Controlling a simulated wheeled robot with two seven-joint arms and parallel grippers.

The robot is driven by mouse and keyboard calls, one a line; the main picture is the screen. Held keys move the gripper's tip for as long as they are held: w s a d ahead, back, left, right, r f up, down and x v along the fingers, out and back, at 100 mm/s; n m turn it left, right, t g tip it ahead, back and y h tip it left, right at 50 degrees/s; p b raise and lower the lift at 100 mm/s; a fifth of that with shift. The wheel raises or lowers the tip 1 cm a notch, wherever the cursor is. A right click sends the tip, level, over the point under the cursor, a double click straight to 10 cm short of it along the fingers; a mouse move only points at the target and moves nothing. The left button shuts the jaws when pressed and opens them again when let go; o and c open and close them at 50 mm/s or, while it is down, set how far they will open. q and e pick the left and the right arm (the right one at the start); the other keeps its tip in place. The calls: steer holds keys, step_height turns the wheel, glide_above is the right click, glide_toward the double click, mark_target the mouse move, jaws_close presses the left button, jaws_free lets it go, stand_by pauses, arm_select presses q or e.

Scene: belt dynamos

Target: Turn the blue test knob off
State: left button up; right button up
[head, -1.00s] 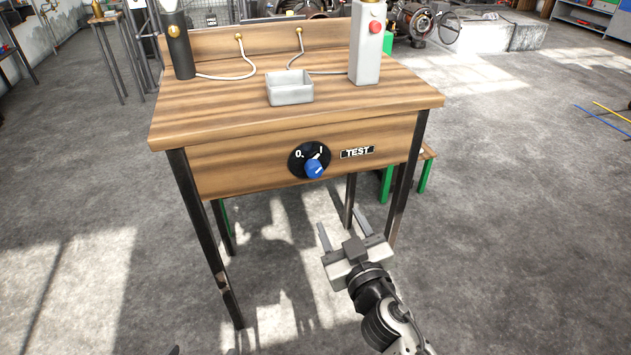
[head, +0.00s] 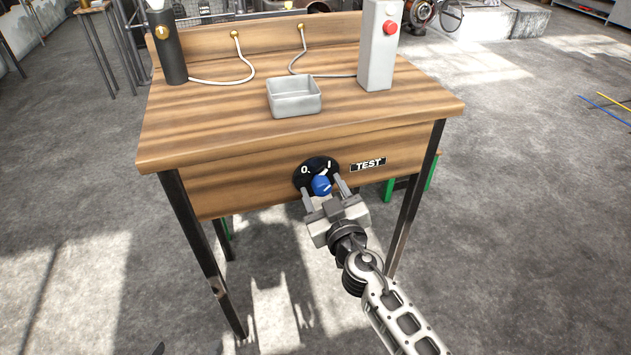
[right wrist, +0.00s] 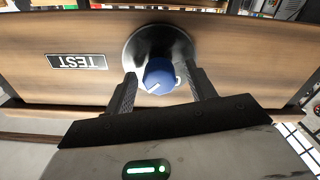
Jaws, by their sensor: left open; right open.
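The blue test knob (head: 321,186) sits on a round black dial (head: 307,169) on the front of the wooden bench. The dial is marked 0 at upper left and I at upper right. The white line on the knob points toward the I side. My right gripper (head: 322,188) is open, with one finger on each side of the knob; I cannot tell whether they touch it. In the right wrist view, which is upside down, the knob (right wrist: 159,76) shows between the two fingers. A dark tip of my left gripper (head: 158,349) shows at the bottom edge.
A TEST label (head: 368,164) is right of the dial. On the bench top (head: 220,120) stand a grey tray (head: 294,97), a grey box with a red button (head: 378,50) and a black cylinder (head: 168,48) with cables. Floor in front is clear.

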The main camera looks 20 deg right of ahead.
arm_select(q)
steer(key=shift+f, duration=0.1)
arm_select(e)
steer(key=shift+w, duration=0.15)
steer(key=shift+c, duration=0.3)
steer(key=c, duration=0.9)
